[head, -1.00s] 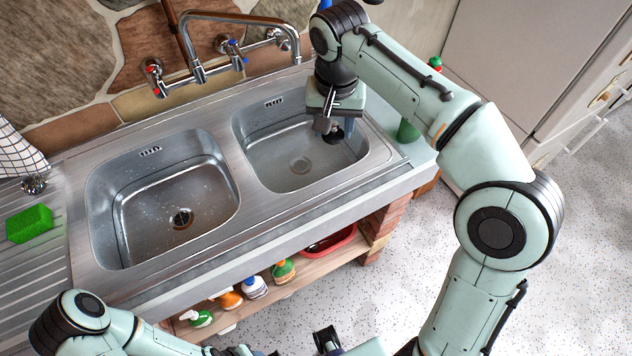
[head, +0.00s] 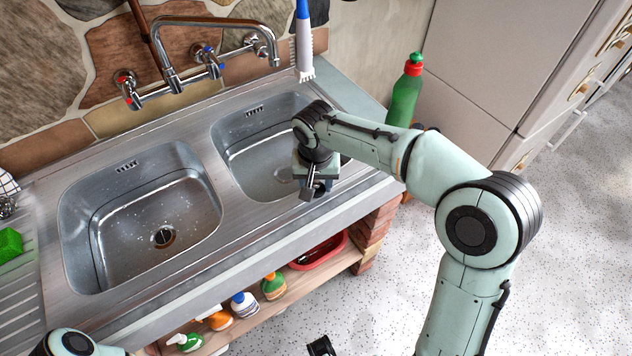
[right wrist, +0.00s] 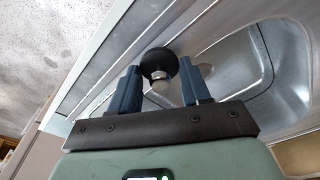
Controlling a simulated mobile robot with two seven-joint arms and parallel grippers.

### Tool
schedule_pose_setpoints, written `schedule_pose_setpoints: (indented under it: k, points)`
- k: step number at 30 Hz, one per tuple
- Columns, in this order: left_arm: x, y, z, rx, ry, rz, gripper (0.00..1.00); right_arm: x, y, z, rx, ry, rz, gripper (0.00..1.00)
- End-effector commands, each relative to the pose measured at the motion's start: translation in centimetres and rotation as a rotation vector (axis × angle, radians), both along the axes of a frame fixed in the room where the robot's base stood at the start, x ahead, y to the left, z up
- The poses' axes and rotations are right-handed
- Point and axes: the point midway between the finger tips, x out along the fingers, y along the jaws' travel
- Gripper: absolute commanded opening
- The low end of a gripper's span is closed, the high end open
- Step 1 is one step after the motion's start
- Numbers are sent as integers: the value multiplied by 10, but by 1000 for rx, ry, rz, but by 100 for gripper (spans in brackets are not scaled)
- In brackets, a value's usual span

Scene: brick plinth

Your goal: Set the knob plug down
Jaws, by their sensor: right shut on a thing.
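The knob plug (right wrist: 160,63) shows in the right wrist view as a black disc with a metal knob. The knob is between the fingers of my right gripper (right wrist: 160,80), which is shut on it. In the head view my right gripper (head: 314,190) is over the front rim of the right basin (head: 245,160), pointing down. The plug is mostly hidden there, and I cannot tell whether it touches the rim. Of my left gripper only a dark part (head: 321,346) shows at the bottom edge; its jaws cannot be made out.
The left basin (head: 130,215) is empty, with its drain open. A tap (head: 170,80) stands behind the basins. A green bottle (head: 404,100) and a blue-handled brush (head: 304,45) are at the back right. A green sponge (head: 9,245) lies far left. Several bottles stand on the shelf below.

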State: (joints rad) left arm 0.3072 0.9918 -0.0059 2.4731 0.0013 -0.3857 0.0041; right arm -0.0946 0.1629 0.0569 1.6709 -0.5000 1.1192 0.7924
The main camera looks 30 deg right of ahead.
Motion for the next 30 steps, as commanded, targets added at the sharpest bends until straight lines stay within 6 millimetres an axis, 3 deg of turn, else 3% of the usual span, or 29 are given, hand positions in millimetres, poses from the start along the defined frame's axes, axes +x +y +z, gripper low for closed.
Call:
schedule_pose_setpoints:
  k: [11,12,14,23,30]
  points:
    - [-1,0,-3,0,1,0,43,0,0,-4,0,0,0,17]
    - [-1,0,-2,0,1,0,43,0,0,-4,0,0,0,57]
    - [-1,0,-2,0,1,0,43,0,0,-3,0,0,0,72]
    - [0,0,-1,0,0,0,43,0,0,-2,0,0,0,72]
    - [2,0,5,0,-2,0,43,-2,2,30,2,-5,0,72]
